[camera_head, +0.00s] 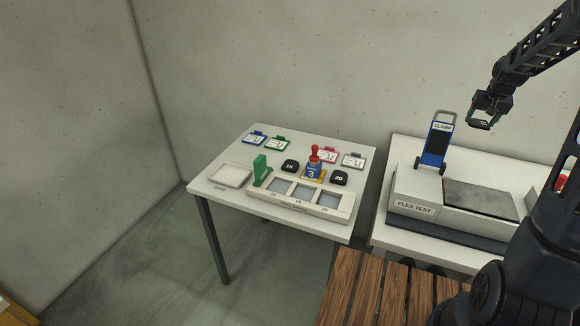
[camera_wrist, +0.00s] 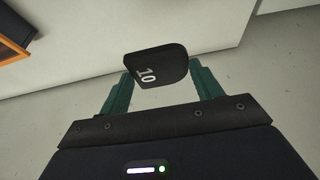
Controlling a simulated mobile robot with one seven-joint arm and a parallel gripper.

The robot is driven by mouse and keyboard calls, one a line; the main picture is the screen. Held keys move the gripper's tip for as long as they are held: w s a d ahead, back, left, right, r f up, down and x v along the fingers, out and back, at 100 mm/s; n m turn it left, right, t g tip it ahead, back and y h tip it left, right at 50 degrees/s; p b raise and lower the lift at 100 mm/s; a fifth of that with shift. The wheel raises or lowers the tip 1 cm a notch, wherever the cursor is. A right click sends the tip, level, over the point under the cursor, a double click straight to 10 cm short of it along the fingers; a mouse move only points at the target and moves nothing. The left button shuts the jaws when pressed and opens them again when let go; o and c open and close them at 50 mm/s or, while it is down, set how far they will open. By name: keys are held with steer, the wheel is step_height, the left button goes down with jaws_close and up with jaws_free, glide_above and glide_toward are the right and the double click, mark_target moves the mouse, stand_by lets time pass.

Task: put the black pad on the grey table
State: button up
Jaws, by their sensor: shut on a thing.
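My gripper (camera_wrist: 158,78) is shut on a black pad (camera_wrist: 160,64) marked 10. The pad sits between the two green fingers in the wrist view. In the head view my gripper (camera_head: 481,119) is up in the air against the wall, above the right-hand table; the pad cannot be made out clearly there. A pale grey-topped table (camera_head: 213,196) with dark legs stands left of centre, well below and left of my gripper. Two other black pads, marked 15 (camera_head: 290,166) and 20 (camera_head: 339,178), lie on it.
The left table also holds a white tray (camera_head: 230,175), a three-window rack (camera_head: 337,213), a green block (camera_head: 261,168), a red-topped stamp (camera_head: 314,160) and several cards. The right-hand table (camera_head: 383,222) carries a flex tester (camera_head: 415,207) and a blue clamp (camera_head: 435,143). A slatted wooden surface (camera_head: 365,295) is in front.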

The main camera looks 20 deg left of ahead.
steer(key=shift+w+a+r, duration=0.1)
steer(key=shift+a+r, duration=0.15)
steer(key=shift+r, duration=0.4)
steer(key=shift+w+a+r, duration=0.1)
steer(key=shift+a+r, duration=0.15)
steer(key=shift+r, duration=0.35)
steer(key=w+a+n+y, duration=0.1)
steer(key=w+a+n, duration=0.1)
steer(key=a, duration=0.7)
steer(key=w+a+n+y, duration=0.1)
steer(key=w+a+n, duration=0.15)
steer(key=a, duration=0.55)
steer(key=n+g+y, duration=0.3)
steer(key=n+g, duration=0.2)
steer(key=n, duration=0.9)
glide_above(274, 166)
steer(key=d, duration=0.1)
steer(key=shift+m, duration=0.25)
steer(key=f, duration=3.1)
steer(key=shift+w+d+f, duration=0.1)
steer(key=shift+d+f, duration=0.05)
steer(key=shift+d, duration=0.1)
